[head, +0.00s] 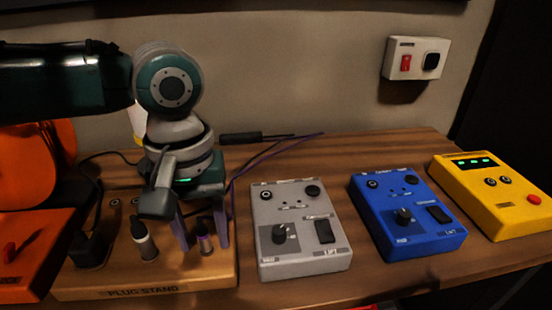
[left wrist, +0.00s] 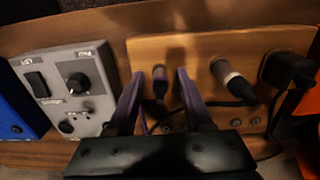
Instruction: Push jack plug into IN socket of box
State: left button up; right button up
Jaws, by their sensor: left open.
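My left gripper (head: 203,236) points down over the stand, with one finger on each side of this plug. In the left wrist view the fingers (left wrist: 160,80) are apart, with gaps beside the plug. A grey box (head: 285,240) stands to the right of the stand, with two round sockets or buttons along its far edge, a knob and a black switch. Its small labels are too small to read. My right gripper is not in view.
A black-and-grey plug (head: 145,243) and a black angular plug (head: 88,250) also stand in the stand. A blue box (head: 405,225) and a yellow box (head: 497,195) are further right. A purple cable (head: 262,153) runs behind. A wall switch (head: 417,60) hangs above.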

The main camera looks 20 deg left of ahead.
aim_at(200, 229)
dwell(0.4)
pick_arm(q)
jog(key=shift+p, duration=0.5)
grip_shut()
dwell(1.4)
jog(key=shift+r+p, duration=3.05)
jog(key=shift+p, duration=0.85)
jog(key=shift+s, duration=0.1)
